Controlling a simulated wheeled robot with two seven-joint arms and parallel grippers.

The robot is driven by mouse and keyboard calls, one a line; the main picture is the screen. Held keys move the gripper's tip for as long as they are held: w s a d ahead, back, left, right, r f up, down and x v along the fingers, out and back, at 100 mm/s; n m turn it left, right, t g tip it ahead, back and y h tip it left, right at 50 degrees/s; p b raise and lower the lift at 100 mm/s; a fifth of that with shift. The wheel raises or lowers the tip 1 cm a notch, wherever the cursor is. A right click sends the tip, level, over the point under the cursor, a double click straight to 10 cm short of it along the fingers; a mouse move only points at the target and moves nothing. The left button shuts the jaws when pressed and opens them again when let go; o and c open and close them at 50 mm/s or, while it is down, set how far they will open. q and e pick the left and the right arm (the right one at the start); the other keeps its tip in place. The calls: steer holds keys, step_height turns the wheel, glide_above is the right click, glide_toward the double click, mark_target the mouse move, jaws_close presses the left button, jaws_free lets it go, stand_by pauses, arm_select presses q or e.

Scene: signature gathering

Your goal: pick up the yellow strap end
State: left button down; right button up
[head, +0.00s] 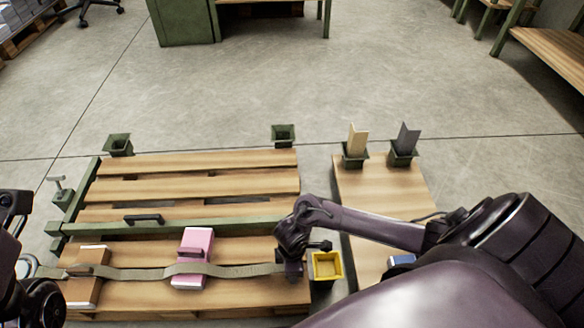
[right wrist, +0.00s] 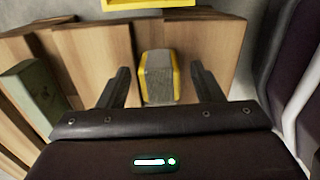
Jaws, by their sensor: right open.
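The yellow strap end (right wrist: 157,75), a grey piece with yellow edging, shows in the right wrist view between my right gripper's fingers. My right gripper (right wrist: 160,80) is open, with a finger on either side of it and visible gaps. In the head view my right gripper (head: 291,268) is at the right end of the tan strap (head: 240,271) and hides the strap end. The strap runs left over a pink block (head: 196,246) and a brown block (head: 88,264) on the wooden pallet (head: 215,186). My left arm is at the left edge; its fingers cannot be made out.
A yellow open box (head: 327,266) stands just right of my right gripper. A wooden board (head: 375,195) to the right bears two green holders with upright plates. A green bar with a black handle (head: 143,219) crosses the pallet.

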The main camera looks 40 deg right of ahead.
steer(key=shift+c, duration=0.4)
steer(key=c, duration=1)
steer(key=shift+r, duration=0.1)
